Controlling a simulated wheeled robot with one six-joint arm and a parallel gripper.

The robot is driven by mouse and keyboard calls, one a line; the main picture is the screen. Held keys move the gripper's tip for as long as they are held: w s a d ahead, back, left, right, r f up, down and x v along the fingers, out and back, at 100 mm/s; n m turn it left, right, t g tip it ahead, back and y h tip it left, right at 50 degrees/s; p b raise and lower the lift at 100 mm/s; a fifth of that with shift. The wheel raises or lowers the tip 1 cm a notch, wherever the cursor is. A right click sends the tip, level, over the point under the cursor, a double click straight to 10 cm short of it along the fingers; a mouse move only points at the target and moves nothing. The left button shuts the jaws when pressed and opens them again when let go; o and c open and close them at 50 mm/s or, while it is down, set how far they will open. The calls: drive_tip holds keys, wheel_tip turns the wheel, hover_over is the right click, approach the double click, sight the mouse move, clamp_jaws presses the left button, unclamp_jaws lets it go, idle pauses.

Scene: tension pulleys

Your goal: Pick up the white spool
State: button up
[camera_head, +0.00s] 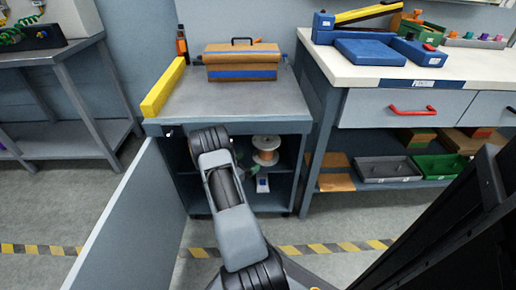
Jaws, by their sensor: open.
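A white spool (266,143) with an orange-brown winding stands upright on the inner shelf of the open grey cabinet (292,126). It is right of my arm and looks clear of it. My arm reaches up to the cabinet opening and covers part of its inside. My gripper does not show; the arm links or the dark interior hide it, so I cannot see where it is relative to the spool.
The cabinet door (128,222) is swung open on the left. A small white and blue item (262,184) is below the spool. A brown case (242,62) and a yellow bar (163,88) lie on the cabinet top. A workbench (405,72) stands right.

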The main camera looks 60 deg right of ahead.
sight(266, 146)
drive_tip(key=d, duration=0.2)
drive_tip(key=d+b, duration=0.1)
drive_tip(key=d, duration=0.2)
drive_tip(key=s+d+b, duration=0.1)
drive_tip(key=d, duration=0.1)
drive_tip(key=shift+d, duration=0.3)
drive_tip(key=d+b, duration=0.2)
drive_tip(key=d, duration=0.1)
drive_tip(key=d+b, duration=0.1)
drive_tip(key=shift+s+d+f, duration=0.15)
drive_tip(key=shift+s+d, duration=0.15)
drive_tip(key=shift+d, duration=0.35)
drive_tip(key=shift+c, duration=0.4)
drive_tip(key=c, duration=1.2)
drive_tip(key=shift+r, duration=0.25)
drive_tip(key=shift+c, duration=0.6)
